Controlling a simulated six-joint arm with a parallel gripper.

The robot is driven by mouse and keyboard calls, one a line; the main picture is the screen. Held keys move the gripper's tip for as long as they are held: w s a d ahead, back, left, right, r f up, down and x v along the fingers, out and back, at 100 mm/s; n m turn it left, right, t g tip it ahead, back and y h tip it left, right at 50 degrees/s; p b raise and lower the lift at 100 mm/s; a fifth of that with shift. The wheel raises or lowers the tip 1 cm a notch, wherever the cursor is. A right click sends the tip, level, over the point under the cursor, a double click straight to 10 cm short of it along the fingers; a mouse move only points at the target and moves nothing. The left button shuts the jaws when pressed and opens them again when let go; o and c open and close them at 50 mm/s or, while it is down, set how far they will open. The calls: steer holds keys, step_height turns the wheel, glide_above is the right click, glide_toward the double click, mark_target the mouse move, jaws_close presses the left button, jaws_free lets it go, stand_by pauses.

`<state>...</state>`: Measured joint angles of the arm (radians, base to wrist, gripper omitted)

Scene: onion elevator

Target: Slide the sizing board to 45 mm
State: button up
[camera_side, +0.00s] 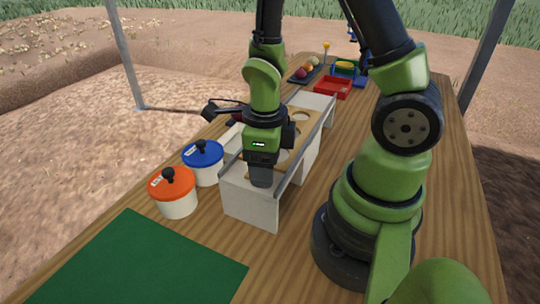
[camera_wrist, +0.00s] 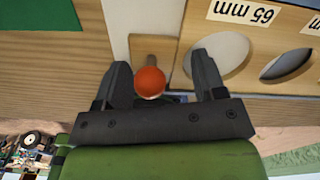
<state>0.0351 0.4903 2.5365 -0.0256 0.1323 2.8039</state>
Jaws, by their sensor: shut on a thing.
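The wooden sizing board (camera_wrist: 250,65) has round holes and an upside-down "65 mm" label (camera_wrist: 243,12) in the wrist view. A second label at the right edge is cut off. An orange-red ball knob (camera_wrist: 150,82) stands near the board's left end, in front of a darker wood strip. My gripper (camera_wrist: 160,75) has a finger on either side of the knob and is shut on it, though the contact is hard to see. In the side view my gripper (camera_side: 261,178) is low over the near end of the white stand (camera_side: 250,204), hiding the knob and part of the board (camera_side: 300,116).
A pot with an orange lid (camera_side: 172,185) and one with a blue lid (camera_side: 203,157) stand left of the stand. A green mat (camera_side: 140,262) lies at the near left. A red tray (camera_side: 333,87) and a dark tray with onions (camera_side: 304,73) are at the back.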

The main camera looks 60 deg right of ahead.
steer(key=shift+w+a, duration=0.15)
steer(key=shift+a, duration=2.5)
steer(key=o, duration=1.1)
steer(key=shift+r, duration=0.1)
steer(key=shift+r, duration=2.95)
